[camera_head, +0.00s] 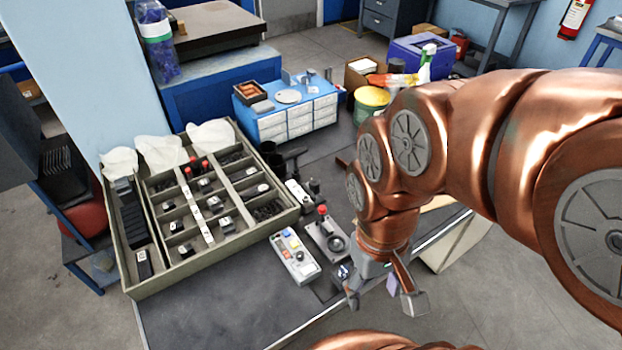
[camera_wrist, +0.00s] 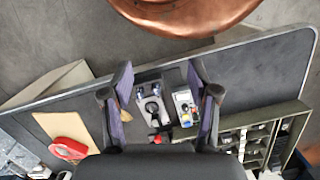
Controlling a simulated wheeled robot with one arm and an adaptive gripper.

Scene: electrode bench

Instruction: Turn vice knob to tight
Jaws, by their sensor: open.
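A grey box with a round black knob (camera_head: 336,243) and a red button (camera_head: 322,210) sits near the bench's front edge. In the wrist view a dark knob (camera_wrist: 152,107) shows between my fingers. I take this as the vice knob, but no label can be read and its turn position is unclear. My gripper (camera_head: 383,293) is open and empty. It hangs in front and to the right of the knob box in the head view, pointing down, apart from it. In the wrist view my gripper's two fingers (camera_wrist: 160,80) stand wide on either side of the knob.
A light control box with coloured buttons (camera_head: 295,256) lies left of the knob box. A large compartment tray (camera_head: 127,280) fills the bench's left. A blue drawer unit (camera_head: 288,122) and yellow tub (camera_head: 371,103) stand behind. A red tape roll (camera_wrist: 68,149) lies on the bench. Bare bench (camera_head: 215,315) shows in front.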

